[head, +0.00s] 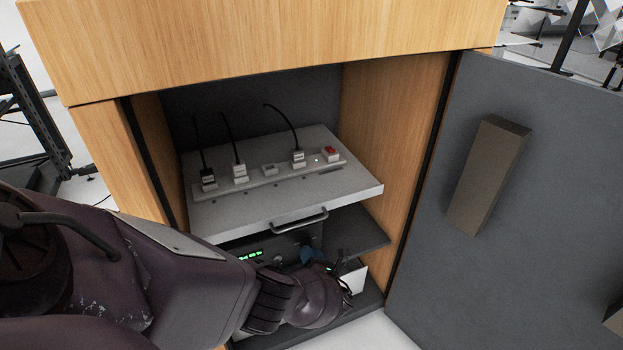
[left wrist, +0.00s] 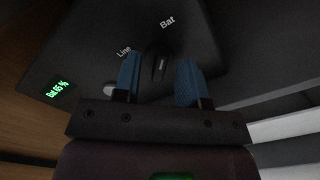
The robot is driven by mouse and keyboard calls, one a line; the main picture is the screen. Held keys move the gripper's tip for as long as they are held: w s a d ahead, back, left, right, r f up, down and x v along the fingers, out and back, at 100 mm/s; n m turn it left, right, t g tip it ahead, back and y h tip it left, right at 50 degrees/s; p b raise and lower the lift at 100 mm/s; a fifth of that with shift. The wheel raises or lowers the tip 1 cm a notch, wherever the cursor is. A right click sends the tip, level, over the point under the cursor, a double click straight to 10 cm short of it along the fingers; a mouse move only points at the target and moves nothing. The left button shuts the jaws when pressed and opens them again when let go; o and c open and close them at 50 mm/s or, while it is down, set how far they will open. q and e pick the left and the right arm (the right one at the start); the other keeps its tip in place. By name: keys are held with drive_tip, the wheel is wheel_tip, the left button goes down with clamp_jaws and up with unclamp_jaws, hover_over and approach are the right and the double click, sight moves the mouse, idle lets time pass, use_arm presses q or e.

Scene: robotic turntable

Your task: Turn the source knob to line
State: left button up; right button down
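The source knob (left wrist: 160,66) is small and dark, on the black front panel of a unit (left wrist: 90,50). The printed label "Line" (left wrist: 123,51) is at its upper left and "Bat" (left wrist: 167,21) above it. The knob points roughly up toward "Bat". My left gripper (left wrist: 157,79) is open, with its blue fingers apart on either side of the knob. I cannot tell whether they touch it. In the head view my left gripper (head: 312,256) is in front of the unit's panel (head: 275,248), and my arm hides the knob. My right gripper is not in view.
A green display (left wrist: 58,89) reads about "Bat 65 %". Above the unit is a grey shelf (head: 250,212) with a handle (head: 300,224) and several plugs in a power strip. The wooden cabinet (head: 385,110) walls are close on both sides. The grey door (head: 545,170) stands open at right.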

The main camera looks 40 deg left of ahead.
use_arm(q)
drive_tip(key=shift+w+a, duration=0.25)
drive_tip(key=shift+a, duration=0.25)
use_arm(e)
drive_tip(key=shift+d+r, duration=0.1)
use_arm(q)
drive_tip(key=c, duration=0.6)
drive_tip(key=shift+o, duration=0.2)
